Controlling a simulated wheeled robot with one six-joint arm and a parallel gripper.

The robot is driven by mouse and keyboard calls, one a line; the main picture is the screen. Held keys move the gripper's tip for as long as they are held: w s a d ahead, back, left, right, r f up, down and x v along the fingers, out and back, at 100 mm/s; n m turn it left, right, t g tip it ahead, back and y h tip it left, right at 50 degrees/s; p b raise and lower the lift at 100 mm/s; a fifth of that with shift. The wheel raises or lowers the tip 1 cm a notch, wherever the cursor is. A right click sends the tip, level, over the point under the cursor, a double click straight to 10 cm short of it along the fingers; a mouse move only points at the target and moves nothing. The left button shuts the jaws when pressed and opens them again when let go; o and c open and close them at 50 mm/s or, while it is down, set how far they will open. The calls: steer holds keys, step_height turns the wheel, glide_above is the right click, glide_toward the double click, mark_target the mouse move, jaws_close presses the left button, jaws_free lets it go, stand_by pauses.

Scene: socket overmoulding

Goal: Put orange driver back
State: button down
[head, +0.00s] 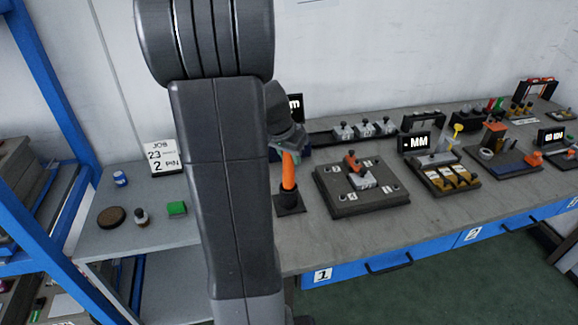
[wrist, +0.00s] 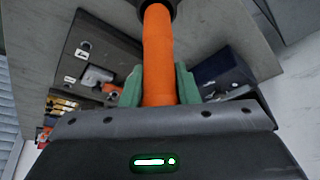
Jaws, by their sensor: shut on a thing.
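The orange driver (head: 288,172) stands nearly upright, with its lower end at or in a black cup-shaped holder (head: 290,201) on a square base; how deep it sits is hidden. My gripper (head: 290,150) is shut on the driver's upper part, partly hidden behind my arm in the head view. In the wrist view the orange driver (wrist: 158,50) lies between the green fingers of my gripper (wrist: 159,88). Its far end meets the dark holder (wrist: 157,7) at the top edge.
A black fixture plate (head: 345,203) with an orange-handled clamp is right of the holder. A dark box (wrist: 222,75) is close to the gripper in the wrist view. Further stations line the bench to the right.

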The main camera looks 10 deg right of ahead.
mark_target(289, 165)
steer(key=shift+f, duration=1.55)
steer(key=shift+f, duration=0.15)
steer(key=c, duration=1.1)
jaws_free()
steer(key=shift+r, duration=0.25)
steer(key=v, duration=1.1)
steer(key=shift+r, duration=0.4)
steer(key=shift+s+f, duration=0.1)
